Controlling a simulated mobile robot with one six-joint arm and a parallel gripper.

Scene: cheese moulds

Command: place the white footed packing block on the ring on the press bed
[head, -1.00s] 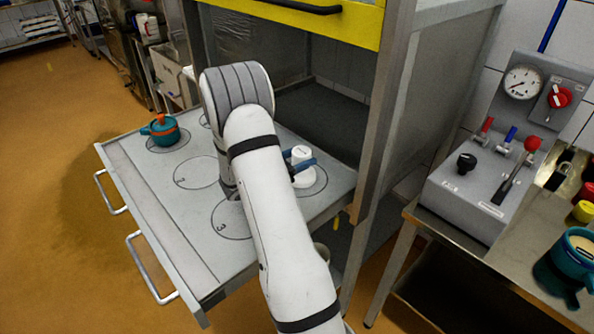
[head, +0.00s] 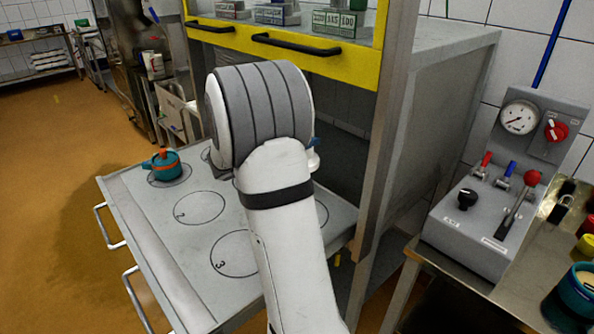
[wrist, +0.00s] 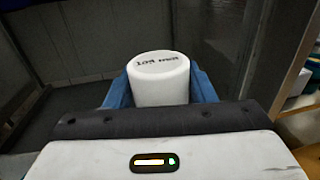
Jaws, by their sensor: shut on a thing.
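In the wrist view the white block (wrist: 160,82) is a short cylinder with dark lettering on its top. It sits between the two blue fingers of my gripper (wrist: 161,90), which is shut on it. Its foot is hidden behind the gripper. In the head view only a bit of the white block (head: 313,160) and a blue fingertip (head: 316,143) show past my arm. The grey slab (head: 165,250) bears drawn rings, among them ring 2 (head: 199,191) and ring 3 (head: 235,276), both bare. I cannot tell which ring the task means.
A yellow-framed cabinet (head: 290,60) rises behind the slab, with a metal post (head: 377,170) at right. A control box (head: 475,225) stands on the right table.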

